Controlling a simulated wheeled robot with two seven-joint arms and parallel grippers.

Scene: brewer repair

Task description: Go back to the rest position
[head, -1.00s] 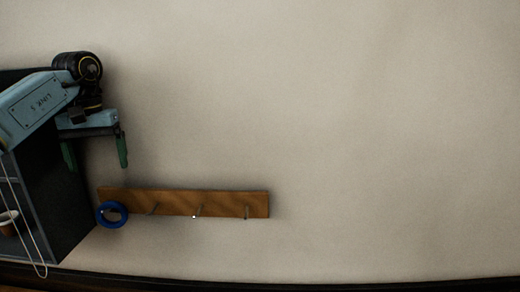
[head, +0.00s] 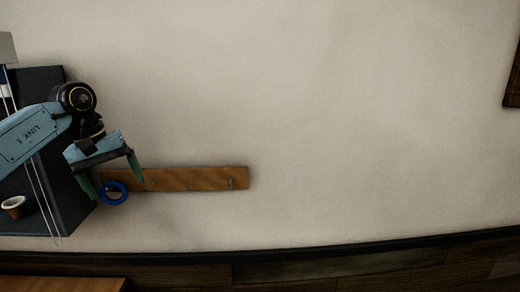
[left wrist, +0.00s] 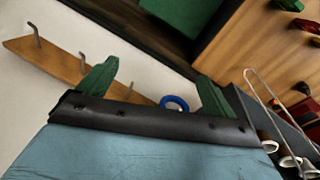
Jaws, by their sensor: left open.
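My left gripper (head: 112,188) is at the left of the head view, its two green fingers spread apart and pointing down. It is open with nothing between the fingers. In the left wrist view its fingers (left wrist: 158,82) also stand wide apart. A blue ring (head: 115,193) hangs at the left end of a wooden peg rack (head: 190,179) on the wall. In the head view the ring shows just below and between the fingertips. The ring also shows in the left wrist view (left wrist: 163,101), beyond the gripper near the right finger. My right gripper is not in view.
A wooden surface (head: 60,284) shows at the lower left.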

